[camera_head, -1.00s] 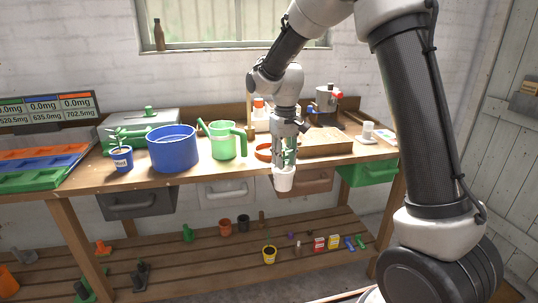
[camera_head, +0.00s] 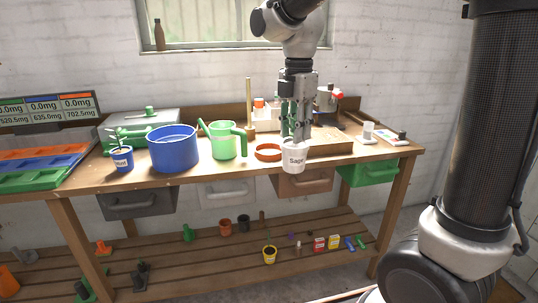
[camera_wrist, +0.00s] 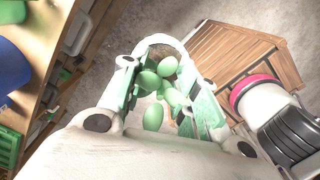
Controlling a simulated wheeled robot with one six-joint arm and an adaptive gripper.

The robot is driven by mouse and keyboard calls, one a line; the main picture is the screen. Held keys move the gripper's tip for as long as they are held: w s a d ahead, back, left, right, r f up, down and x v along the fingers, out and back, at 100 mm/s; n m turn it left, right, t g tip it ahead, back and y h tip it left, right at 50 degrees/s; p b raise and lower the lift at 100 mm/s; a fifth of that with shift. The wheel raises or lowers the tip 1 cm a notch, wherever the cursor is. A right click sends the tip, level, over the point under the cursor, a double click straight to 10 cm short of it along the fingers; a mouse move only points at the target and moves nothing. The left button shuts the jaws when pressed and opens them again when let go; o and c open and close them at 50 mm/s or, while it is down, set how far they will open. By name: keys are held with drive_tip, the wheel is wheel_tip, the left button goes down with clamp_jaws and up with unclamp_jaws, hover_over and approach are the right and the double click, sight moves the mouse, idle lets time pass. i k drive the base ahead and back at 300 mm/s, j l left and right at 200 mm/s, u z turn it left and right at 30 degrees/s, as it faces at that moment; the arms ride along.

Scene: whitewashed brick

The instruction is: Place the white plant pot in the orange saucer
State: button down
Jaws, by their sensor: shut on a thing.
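The white plant pot (camera_head: 293,160), labelled "Sage", is held by my gripper (camera_head: 296,138) in front of the bench's front edge, at about tabletop height. In the wrist view the pot's rim (camera_wrist: 160,39) shows beyond my fingers, with pale green leaves (camera_wrist: 165,82) between them. My gripper is shut on the pot. The orange saucer (camera_head: 268,152) lies on the bench top, a little left of and behind the pot. The saucer looks empty.
A green watering can (camera_head: 228,140) stands left of the saucer, with a blue bucket (camera_head: 173,148) farther left. A wooden tray (camera_head: 330,142) lies to the right. A green drawer (camera_head: 368,173) hangs under the bench. Small pots and tools lie on the lower shelf.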

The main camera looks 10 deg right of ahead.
sight(269, 153)
drive_tip(key=i, duration=1)
